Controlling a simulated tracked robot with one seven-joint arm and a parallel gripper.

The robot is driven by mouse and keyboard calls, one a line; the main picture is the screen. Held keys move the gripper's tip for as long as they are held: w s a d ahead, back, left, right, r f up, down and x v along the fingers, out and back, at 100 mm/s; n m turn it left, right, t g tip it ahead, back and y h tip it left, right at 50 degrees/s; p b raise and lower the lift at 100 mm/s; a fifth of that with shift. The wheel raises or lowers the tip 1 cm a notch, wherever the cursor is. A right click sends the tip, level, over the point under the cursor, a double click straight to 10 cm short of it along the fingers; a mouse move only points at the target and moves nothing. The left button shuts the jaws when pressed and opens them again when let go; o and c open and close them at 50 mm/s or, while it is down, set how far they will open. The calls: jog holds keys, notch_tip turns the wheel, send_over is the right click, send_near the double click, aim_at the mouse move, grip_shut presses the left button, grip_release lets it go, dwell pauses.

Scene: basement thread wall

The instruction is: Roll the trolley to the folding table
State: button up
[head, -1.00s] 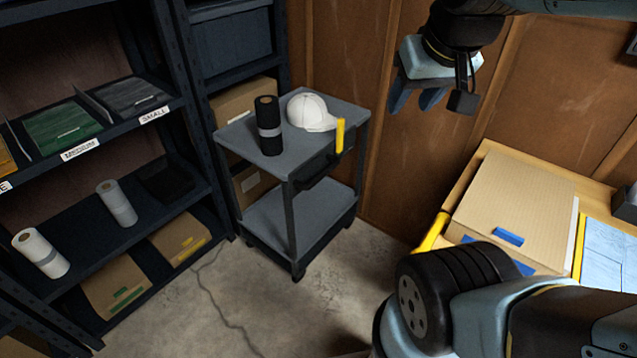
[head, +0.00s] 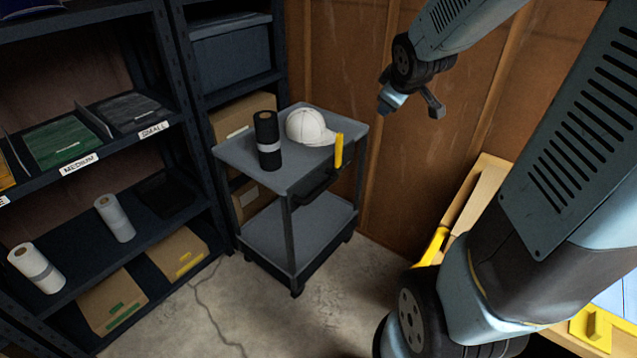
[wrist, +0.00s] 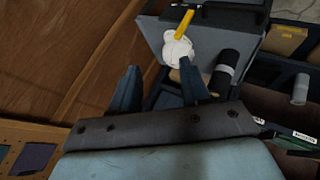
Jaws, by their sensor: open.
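The grey two-tier trolley (head: 300,174) stands on the concrete floor in the middle of the head view, beside the shelving. A yellow upright grip (head: 339,151) and a dark bar are at its right front side. My gripper (head: 411,107) is open and empty, in the air right of and above the trolley, apart from it. In the wrist view my gripper's fingers (wrist: 158,84) are spread, with the trolley top (wrist: 152,38) beyond them. A light wood tabletop (head: 482,203) shows at right, largely hidden by my arm; I cannot tell whether it is the folding table.
A black roll (head: 267,140) and a white cap (head: 308,127) sit on the trolley. Dark shelving (head: 190,120) with rolls and boxes stands close at left, and a brown panelled wall (head: 335,60) behind. Bare floor (head: 335,290) lies in front of the trolley.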

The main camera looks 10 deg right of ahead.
jog(key=w+d+f+n+t+y, duration=0.1)
jog(key=w+f+n, duration=0.5)
jog(key=w+f, duration=0.25)
jog(key=n+t+y, duration=0.2)
jog(key=n+y, duration=0.9)
jog(key=n, duration=0.1)
send_near(323, 190)
jog(key=x, duration=1.1)
jog(key=shift+w+d+f, duration=0.2)
jog(key=shift+d, duration=0.15)
grip_shut()
jog(key=shift+s, duration=0.1)
